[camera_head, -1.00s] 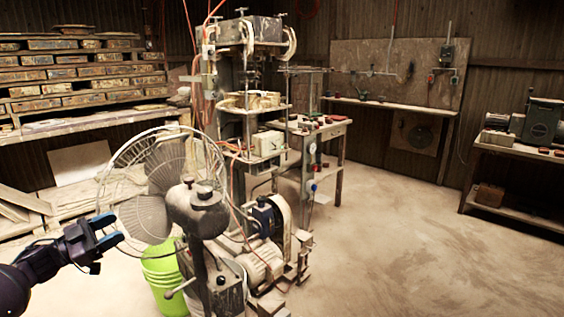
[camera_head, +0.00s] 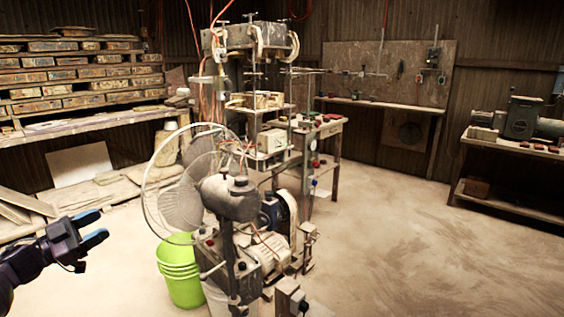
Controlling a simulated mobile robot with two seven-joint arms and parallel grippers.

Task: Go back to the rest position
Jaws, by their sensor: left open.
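My left gripper (camera_head: 96,228) comes in from the left edge, with blue-tipped fingers apart and nothing between them. It is in the air, left of the fan and the green bucket. My right gripper is not in view. The tile press (camera_head: 250,40) stands in the middle, a tall grey machine with a frame, hoses and a motor at its base.
Shelves of boxes (camera_head: 65,75) line the left wall. A workbench (camera_head: 515,145) with a motor stands at right. The floor (camera_head: 400,240) at right is clear.

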